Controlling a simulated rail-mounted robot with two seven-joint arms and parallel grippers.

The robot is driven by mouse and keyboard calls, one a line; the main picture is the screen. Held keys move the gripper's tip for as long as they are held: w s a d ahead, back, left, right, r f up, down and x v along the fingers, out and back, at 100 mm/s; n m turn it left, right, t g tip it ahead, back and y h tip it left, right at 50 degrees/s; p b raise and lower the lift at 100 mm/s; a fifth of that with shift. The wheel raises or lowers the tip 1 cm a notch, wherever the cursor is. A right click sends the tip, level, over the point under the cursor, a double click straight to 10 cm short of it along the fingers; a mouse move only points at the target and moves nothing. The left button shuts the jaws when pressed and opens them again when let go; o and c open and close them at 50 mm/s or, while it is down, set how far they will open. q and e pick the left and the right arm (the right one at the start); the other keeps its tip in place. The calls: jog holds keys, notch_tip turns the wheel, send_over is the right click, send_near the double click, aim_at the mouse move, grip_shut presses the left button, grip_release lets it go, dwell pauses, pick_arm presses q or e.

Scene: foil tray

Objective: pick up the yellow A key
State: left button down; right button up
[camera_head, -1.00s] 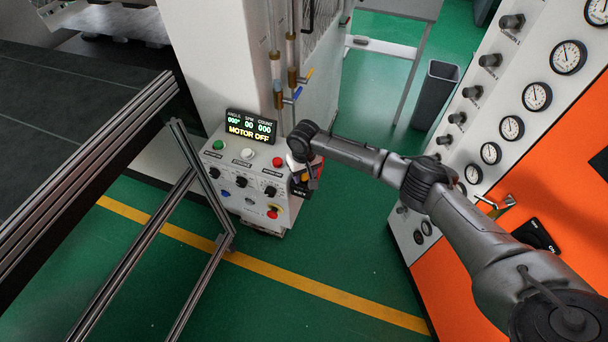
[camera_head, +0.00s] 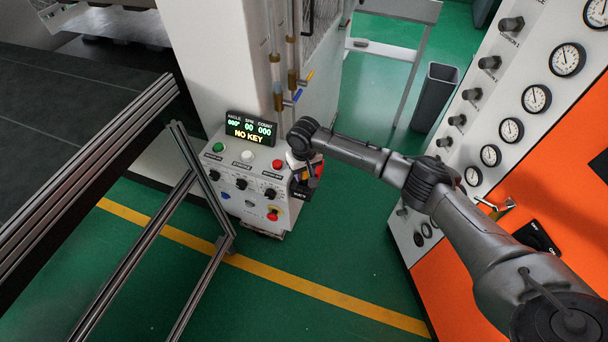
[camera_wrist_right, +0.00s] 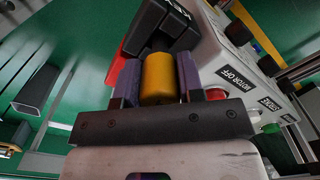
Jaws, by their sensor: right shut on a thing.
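The yellow key (camera_wrist_right: 159,80) shows in the right wrist view as a rounded yellow body between the two purple finger pads. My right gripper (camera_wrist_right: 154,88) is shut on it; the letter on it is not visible. The box's display (camera_head: 250,128) reads "NO KEY". My left gripper is out of view.
The box's front carries several knobs and buttons, including a red button (camera_head: 277,163) close to my right gripper. The orange and white gauge panel (camera_head: 485,170) stands at the right. A metal frame (camera_head: 188,200) is at the left. Green floor (camera_head: 330,245) lies open between.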

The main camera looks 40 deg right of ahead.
jog(key=r, duration=0.2)
jog(key=shift+s+d+r, duration=0.15)
jog(key=shift+s+r, duration=0.05)
jog(key=shift+r, duration=0.1)
jog(key=s+d+r+p, duration=0.5)
jog(key=s+r+p, duration=0.2)
jog(key=r, duration=0.5)
jog(key=s, duration=0.2)
jog(key=shift+s+d+p, duration=0.25)
jog(key=shift+s+p, duration=0.05)
jog(key=shift+s, duration=0.05)
dwell(0.4)
